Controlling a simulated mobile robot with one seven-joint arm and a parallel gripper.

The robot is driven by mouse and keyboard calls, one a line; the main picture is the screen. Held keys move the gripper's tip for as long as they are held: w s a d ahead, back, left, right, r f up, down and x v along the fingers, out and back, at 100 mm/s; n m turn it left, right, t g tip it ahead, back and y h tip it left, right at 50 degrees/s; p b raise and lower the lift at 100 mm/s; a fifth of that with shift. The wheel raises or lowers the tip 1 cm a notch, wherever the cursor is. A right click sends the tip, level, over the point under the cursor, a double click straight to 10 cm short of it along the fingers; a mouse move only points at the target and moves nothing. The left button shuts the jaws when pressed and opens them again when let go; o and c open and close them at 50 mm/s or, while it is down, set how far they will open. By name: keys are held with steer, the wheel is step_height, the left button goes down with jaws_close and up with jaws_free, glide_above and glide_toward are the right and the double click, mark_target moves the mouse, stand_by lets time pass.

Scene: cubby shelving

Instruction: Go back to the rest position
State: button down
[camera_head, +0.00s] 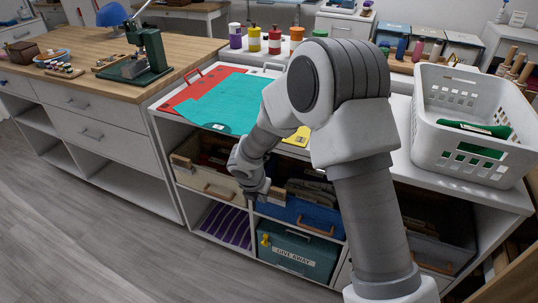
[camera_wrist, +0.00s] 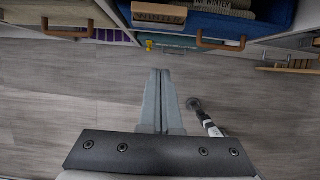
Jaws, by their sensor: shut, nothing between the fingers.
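My gripper shows in the wrist view (camera_wrist: 160,72), with its two long grey fingers pressed together and nothing between them. It hangs above the grey wood floor, just in front of the cubby shelving. In the head view my arm reaches down in front of the cubbies, and the fingertips are too small to make out there.
A green bin (camera_head: 290,255) labelled GIVEAWAY sits below the blue bin. A beige bin (camera_head: 205,180) is to its left. A white basket (camera_head: 470,150) and teal sheet (camera_head: 232,103) lie on the shelf top. A wooden-topped cabinet (camera_head: 95,90) stands left. Floor at lower left is clear.

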steer(key=s+d+r+m+h, duration=0.1)
steer(key=s+d+r+m, duration=0.3)
steer(key=d+r+m, duration=0.5)
steer(key=s+d+r+m, duration=0.3)
steer(key=d+r+m, duration=0.25)
steer(key=r, duration=0.65)
steer(key=s+d+r+m+t+y, duration=0.15)
steer(key=s+r+m, duration=0.25)
steer(key=s+m, duration=0.55)
steer(key=s+d+r+m+y, duration=0.1)
steer(key=s+d+r+m, duration=0.25)
steer(key=s+m, duration=0.55)
step_height(320, 180, up, 16)
steer(key=s+n+p, duration=0.1)
steer(key=p, duration=1.5)
steer(key=shift+a, duration=0.15)
